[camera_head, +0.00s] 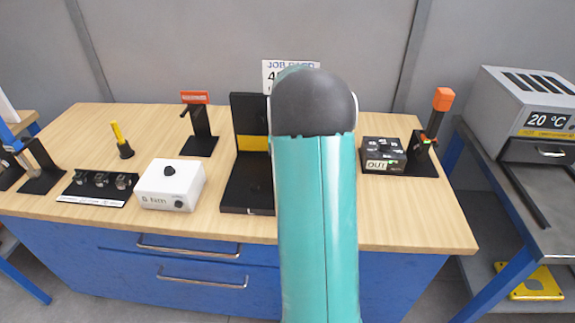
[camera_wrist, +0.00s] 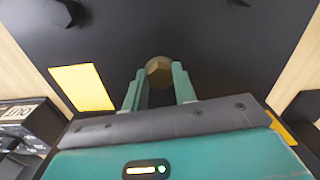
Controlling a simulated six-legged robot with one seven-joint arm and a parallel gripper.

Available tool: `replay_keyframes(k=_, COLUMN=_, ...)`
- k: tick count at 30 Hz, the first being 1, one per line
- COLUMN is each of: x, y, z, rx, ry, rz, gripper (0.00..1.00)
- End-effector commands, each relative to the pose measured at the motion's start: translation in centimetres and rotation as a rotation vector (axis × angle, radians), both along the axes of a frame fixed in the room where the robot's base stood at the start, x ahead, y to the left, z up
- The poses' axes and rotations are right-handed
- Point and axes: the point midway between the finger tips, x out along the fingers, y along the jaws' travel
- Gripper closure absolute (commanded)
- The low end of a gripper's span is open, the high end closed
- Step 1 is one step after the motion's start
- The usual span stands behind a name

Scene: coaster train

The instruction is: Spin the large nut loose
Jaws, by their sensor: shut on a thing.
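The large nut (camera_wrist: 158,66) is a brass-brown hexagonal piece in front of a black panel (camera_wrist: 190,30) in the wrist view. My gripper (camera_wrist: 159,74) has one green finger on each side of the nut and is shut on it. The nut's far side and any thread behind it are hidden. In the head view, the black stand (camera_head: 248,106) with a yellow band stands on the bench, partly covered by my teal arm. My gripper and the nut are hidden there.
On the wooden bench (camera_head: 90,130) stand a white box (camera_head: 170,184) with black knobs, a yellow-handled tool (camera_head: 119,136) and a black box (camera_head: 383,150) marked OUT. A grey 20 °C unit (camera_head: 535,100) is at right. The bench's front right is clear.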

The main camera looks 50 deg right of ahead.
Motion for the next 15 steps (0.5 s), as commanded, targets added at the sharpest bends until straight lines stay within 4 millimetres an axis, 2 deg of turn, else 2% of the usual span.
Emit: replay_keyframes(k=15, x=-0.17, y=-0.10, z=-0.25, rx=0.004, ry=0.003, rz=0.488, gripper=0.96)
